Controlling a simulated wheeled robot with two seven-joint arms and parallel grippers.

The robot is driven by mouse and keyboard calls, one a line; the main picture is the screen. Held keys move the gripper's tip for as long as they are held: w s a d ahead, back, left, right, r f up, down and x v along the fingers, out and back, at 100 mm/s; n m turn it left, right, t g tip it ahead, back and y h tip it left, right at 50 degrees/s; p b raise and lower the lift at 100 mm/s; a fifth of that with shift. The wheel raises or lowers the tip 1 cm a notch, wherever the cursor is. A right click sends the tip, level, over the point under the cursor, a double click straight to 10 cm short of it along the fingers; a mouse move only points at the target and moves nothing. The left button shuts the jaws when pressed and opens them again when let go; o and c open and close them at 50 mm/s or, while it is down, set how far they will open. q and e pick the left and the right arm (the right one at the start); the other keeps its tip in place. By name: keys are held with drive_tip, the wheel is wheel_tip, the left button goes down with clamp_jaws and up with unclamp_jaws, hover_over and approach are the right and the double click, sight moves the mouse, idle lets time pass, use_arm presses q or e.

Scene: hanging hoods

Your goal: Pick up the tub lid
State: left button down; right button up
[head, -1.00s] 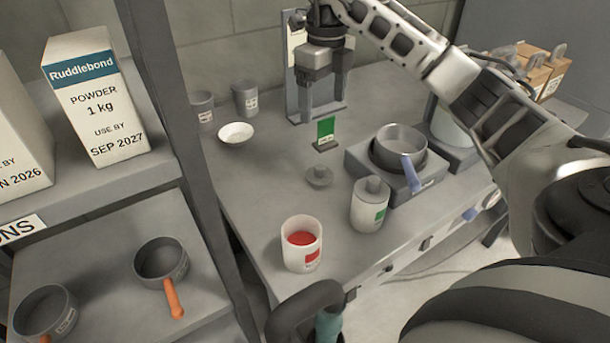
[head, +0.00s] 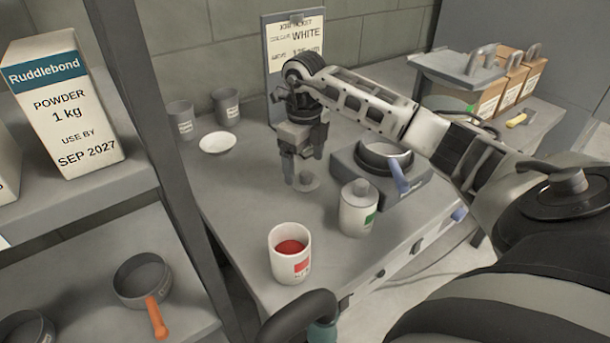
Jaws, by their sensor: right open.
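The tub lid (head: 311,183), a small grey disc with a knob in the earlier view, lies flat on the grey counter (head: 235,190). My right gripper (head: 303,172) points down at it with open, empty jaws. The fingers hide part of the lid, and I cannot tell whether they touch it. An open white tub (head: 289,263) with a red label and red contents stands nearer, at the counter's front. A second white tub (head: 355,216) with a green label has its grey lid on. My left gripper is not in view.
A pan with a blue handle (head: 400,178) sits on a grey block right of the lid. A white dish (head: 217,144) and two grey cups stand at the back left. A ticket board (head: 293,45) rises behind. A shelf upright (head: 160,130) stands at left.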

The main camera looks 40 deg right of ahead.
sight(305, 173)
wheel_tip(305, 173, down, 4)
drive_tip(key=shift+r, duration=0.25)
drive_tip(key=shift+s, duration=0.1)
drive_tip(key=c, duration=1)
drive_tip(key=shift+c, duration=0.2)
